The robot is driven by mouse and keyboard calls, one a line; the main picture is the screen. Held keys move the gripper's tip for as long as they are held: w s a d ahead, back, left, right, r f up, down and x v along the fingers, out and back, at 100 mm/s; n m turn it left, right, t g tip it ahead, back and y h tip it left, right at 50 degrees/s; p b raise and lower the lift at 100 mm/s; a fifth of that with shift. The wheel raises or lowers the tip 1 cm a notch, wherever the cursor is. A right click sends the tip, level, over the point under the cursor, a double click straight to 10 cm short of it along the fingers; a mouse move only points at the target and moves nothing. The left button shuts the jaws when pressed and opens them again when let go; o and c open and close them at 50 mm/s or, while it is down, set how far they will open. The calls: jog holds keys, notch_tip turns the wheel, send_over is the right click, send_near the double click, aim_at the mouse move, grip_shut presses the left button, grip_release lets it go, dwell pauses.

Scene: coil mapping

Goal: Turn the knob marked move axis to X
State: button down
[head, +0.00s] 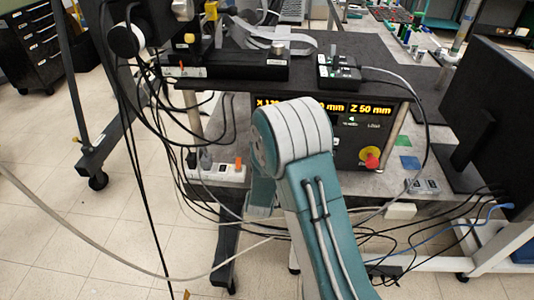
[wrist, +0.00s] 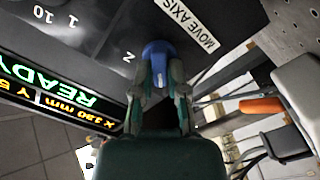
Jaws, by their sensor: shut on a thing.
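The blue knob (wrist: 157,50) is on a black panel in the wrist view, beside the white label reading MOVE AXIS (wrist: 185,22). A white letter, Z or a turned N (wrist: 129,58), is printed to its left. My gripper (wrist: 158,72) is shut on the blue knob, one finger on each side. A pale mark shows on the knob between the fingers. The knob's exact angle is hard to read. In the head view my arm hides the gripper and the knob. The control box display (head: 362,108) shows "Z 50 mm" to the right of my arm.
A red button (head: 371,160) is on the box front, right of my arm. A small black box (head: 338,72) sits on top. Loose cables (head: 150,100) hang at the left. A monitor (head: 490,100) stands at the right. An orange switch (wrist: 261,106) is right of my gripper.

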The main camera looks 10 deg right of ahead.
jog(key=shift+w+a, duration=0.1)
jog(key=shift+a, duration=0.05)
dwell(0.4)
jog(key=c, duration=0.7)
grip_release()
jog(key=shift+a, duration=0.1)
jog(key=shift+o, duration=0.2)
jog(key=v, duration=1.2)
